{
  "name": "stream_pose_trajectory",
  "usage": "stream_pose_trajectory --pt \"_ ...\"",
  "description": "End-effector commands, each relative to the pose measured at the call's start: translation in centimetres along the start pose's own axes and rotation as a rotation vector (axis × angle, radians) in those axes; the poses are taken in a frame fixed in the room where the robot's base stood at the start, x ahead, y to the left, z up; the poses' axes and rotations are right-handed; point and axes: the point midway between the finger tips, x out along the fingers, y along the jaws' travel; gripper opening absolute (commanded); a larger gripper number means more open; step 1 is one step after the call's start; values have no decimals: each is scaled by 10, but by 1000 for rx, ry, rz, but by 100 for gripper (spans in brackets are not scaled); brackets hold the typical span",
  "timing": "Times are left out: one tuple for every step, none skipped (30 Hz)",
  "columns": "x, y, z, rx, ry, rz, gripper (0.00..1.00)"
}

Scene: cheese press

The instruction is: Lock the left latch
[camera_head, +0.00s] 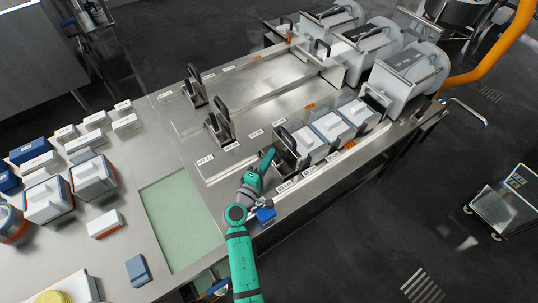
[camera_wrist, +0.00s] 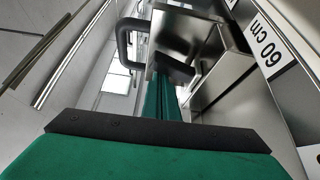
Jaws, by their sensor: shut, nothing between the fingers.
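A latch with a black loop handle (camera_head: 288,139) on a metal block stands at the left end of the near press lane, against a row of white-lidded moulds. My gripper (camera_head: 269,156) is right beside it on its left, with the green fingers shut and empty. In the wrist view the shut fingers (camera_wrist: 166,98) reach up towards a steel block with a black handle (camera_wrist: 128,42). The fingertips are partly hidden behind the block's lower edge, so I cannot tell whether they touch it. Two similar latches (camera_head: 220,120) and (camera_head: 194,88) stand at the left ends of the farther lanes.
The near lane holds several white-lidded moulds (camera_head: 330,124) and a press cylinder (camera_head: 408,70) at its right end. A "60 cm" label (camera_wrist: 268,46) is on the steel rail close to the right of my fingers. A blue item (camera_head: 264,216) lies near my wrist.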

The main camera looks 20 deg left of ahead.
Motion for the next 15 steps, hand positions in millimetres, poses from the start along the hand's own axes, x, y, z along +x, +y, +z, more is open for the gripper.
stream_pose_trajectory --pt "0 0 2 0 -1 0 0" --pt "0 0 2 0 -2 0 0" --pt "-1 0 3 0 -2 0 0" --pt "-1 0 3 0 -2 0 0" --pt "-1 0 3 0 -2 0 0" --pt "-1 -1 4 0 -2 0 0" --pt "-1 -1 4 0 -2 0 0" --pt "-2 -1 4 -1 -2 -1 0" --pt "-2 -1 4 -1 -3 -1 0" --pt "-2 -1 5 -1 -3 -1 0" --pt "-2 -1 5 -1 -3 -1 0" --pt "-2 -1 5 -1 -3 -1 0" --pt "-2 -1 5 -1 -4 -1 0" --pt "-2 -1 5 -1 -4 -1 0" --pt "-2 -1 5 -1 -4 -1 0"
